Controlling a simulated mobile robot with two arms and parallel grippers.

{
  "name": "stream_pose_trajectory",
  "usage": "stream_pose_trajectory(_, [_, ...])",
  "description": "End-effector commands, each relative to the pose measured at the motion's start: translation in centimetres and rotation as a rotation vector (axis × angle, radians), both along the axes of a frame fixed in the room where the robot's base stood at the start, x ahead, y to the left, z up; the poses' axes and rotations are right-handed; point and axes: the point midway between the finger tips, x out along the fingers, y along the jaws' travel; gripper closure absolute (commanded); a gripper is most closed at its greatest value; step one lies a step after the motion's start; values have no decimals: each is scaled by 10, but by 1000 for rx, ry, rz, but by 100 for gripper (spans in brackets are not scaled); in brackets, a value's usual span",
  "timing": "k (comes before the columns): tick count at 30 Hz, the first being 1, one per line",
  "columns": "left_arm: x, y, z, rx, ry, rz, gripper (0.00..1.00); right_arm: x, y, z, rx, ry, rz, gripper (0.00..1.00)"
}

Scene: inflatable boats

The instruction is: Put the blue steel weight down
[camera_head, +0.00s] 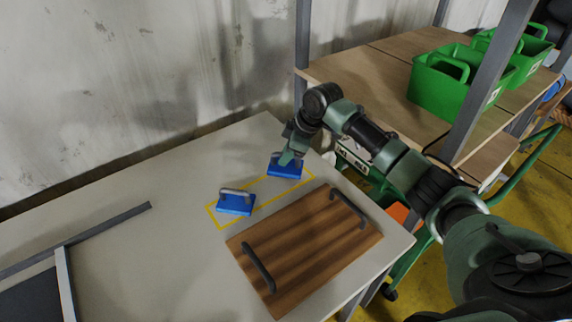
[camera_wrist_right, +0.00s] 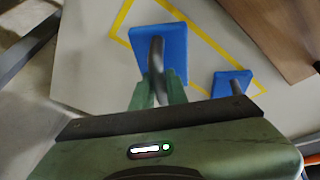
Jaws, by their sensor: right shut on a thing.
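My right gripper (camera_head: 291,160) is shut on the grey handle of a blue steel weight (camera_head: 285,169) at the back end of the yellow taped rectangle (camera_head: 298,183) on the table. In the right wrist view the gripper (camera_wrist_right: 158,92) grips this handle, and the blue weight (camera_wrist_right: 166,48) lies within or over the yellow outline. I cannot tell whether its base touches the table. A second blue weight (camera_head: 235,204) with a grey handle sits flat at the near left end of the rectangle; it also shows in the right wrist view (camera_wrist_right: 228,82). My left gripper is not in view.
A wooden board (camera_head: 303,247) with two dark handles lies just in front of the rectangle. A grey frame (camera_head: 75,240) lies at the left of the table. A shelf post (camera_head: 302,60) and wooden shelves with green bins (camera_head: 440,88) stand at the right. The table's back left is clear.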

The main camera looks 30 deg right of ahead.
Motion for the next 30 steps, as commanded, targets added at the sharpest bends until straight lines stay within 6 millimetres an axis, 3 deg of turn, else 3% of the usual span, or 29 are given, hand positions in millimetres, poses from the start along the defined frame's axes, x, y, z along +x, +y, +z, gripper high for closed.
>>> stream_pose_trajectory(9, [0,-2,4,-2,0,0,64,1,0,-34,2,-5,-1,100])
stream_pose_trajectory(20, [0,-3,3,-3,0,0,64,1,0,-37,2,-6,0,100])
stream_pose_trajectory(21, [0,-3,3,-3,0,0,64,-1,0,-41,-1,1,1,80])
stream_pose_trajectory(23, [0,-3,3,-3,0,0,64,-1,0,-41,-1,1,1,64])
stream_pose_trajectory(30, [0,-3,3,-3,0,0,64,-1,0,-41,0,1,0,64])
